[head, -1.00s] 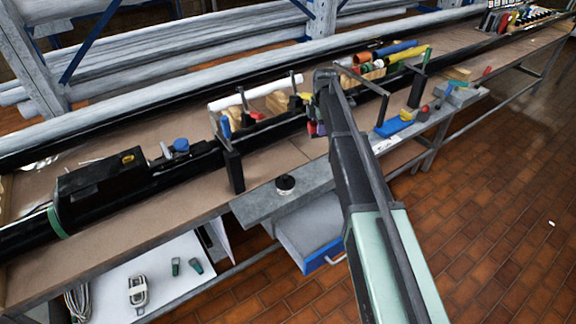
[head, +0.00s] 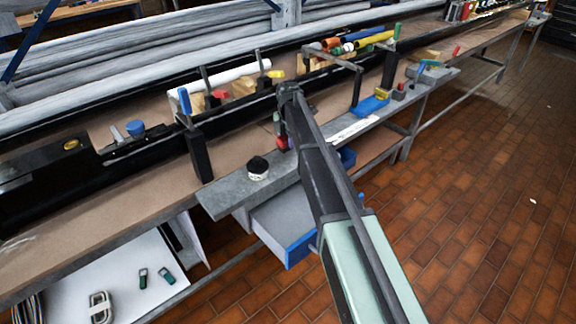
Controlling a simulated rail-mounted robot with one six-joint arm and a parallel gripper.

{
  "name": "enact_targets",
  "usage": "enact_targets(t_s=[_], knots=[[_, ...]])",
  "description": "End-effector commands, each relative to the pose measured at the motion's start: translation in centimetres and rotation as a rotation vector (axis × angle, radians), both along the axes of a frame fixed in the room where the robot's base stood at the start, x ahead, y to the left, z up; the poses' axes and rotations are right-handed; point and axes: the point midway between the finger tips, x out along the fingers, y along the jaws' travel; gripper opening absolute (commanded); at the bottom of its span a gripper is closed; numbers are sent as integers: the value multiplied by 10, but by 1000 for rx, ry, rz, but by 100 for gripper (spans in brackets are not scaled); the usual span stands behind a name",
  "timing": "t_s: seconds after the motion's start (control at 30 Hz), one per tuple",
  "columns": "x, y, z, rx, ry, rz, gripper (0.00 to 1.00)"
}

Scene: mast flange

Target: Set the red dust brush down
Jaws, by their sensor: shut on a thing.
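My arm reaches up from the bottom of the head view to the bench edge. My gripper (head: 279,128) hangs from the wrist, partly hidden by the arm. A small red part (head: 282,143), which looks like the red dust brush, shows at the fingertips beside the arm. The gripper is shut on it. Most of the brush is hidden. It appears over or just above the grey side shelf (head: 228,195); I cannot tell whether it touches.
A round black-and-white pot (head: 258,168) stands on the shelf left of my gripper. A blue tray (head: 372,105) and small blocks lie farther right. A black post (head: 200,155) rises at the bench edge. An open blue-fronted drawer (head: 288,225) is below. Bare shelf lies around the pot.

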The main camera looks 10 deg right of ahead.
Motion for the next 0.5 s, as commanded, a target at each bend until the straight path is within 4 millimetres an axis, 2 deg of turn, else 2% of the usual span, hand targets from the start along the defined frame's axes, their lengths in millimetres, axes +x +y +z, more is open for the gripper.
enact_targets(t_s=[0.03, 0.17, 0.3, 0.37, 0.5], knots=[[0, 0, -6, 0, 0, 0, 17], [0, 0, -8, 0, 0, 0, 17], [0, 0, -39, 0, 0, 0, 17], [0, 0, -48, 0, 0, 0, 17], [0, 0, -45, 0, 0, 0, 17]])
